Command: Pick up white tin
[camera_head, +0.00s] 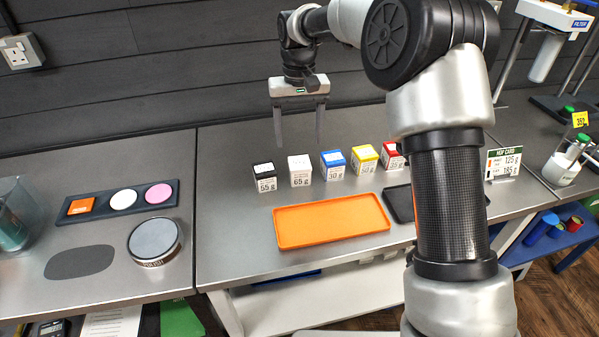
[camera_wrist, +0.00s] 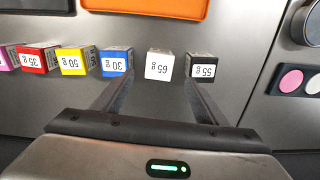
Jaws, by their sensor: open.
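The white tin (camera_head: 300,171), labelled 65 g, stands upright on the grey worktop between the black tin (camera_head: 265,177) and the blue tin (camera_head: 333,165). In the wrist view the white tin (camera_wrist: 159,65) lies ahead, between the lines of the two fingers. My gripper (camera_head: 299,143) is open and empty, held above and behind the row of tins, apart from them. In the wrist view its fingers (camera_wrist: 158,92) point toward the blue and black tins on either side of the white one.
Yellow (camera_head: 365,159) and red (camera_head: 392,156) tins continue the row. An orange tray (camera_head: 331,220) lies in front, with a dark tray (camera_head: 399,203) beside it. A round lidded pot (camera_head: 154,241) and a holder with colored discs (camera_head: 119,202) stand left. The wall (camera_head: 130,80) is close behind.

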